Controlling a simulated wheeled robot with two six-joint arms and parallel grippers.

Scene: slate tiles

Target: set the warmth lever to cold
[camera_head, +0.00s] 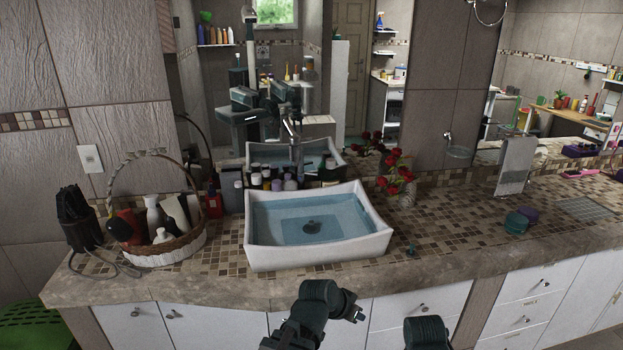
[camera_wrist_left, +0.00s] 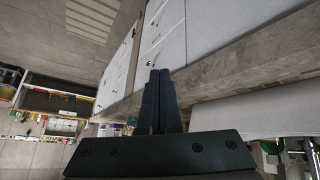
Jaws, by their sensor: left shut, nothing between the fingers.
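The grey metal faucet (camera_head: 296,150) stands behind the white basin (camera_head: 317,250). Its warmth lever (camera_head: 289,117) seems to be the small part on top, but it is small and overlaps the mirror reflection, so I cannot tell its setting. My left gripper (camera_head: 358,312) is low in front of the counter, below and well apart from the faucet. It also shows in the left wrist view (camera_wrist_left: 158,75), with its dark fingers shut together and nothing between them. A dark part of my right arm shows at the bottom edge, but its gripper is not visible.
Several bottles (camera_head: 276,184) crowd around the faucet's base. A wicker basket (camera_head: 168,252) with toiletries stands left of the basin, and red flowers (camera_head: 398,172) stand right. The stone counter edge (camera_head: 180,290) lies between my left gripper and the basin.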

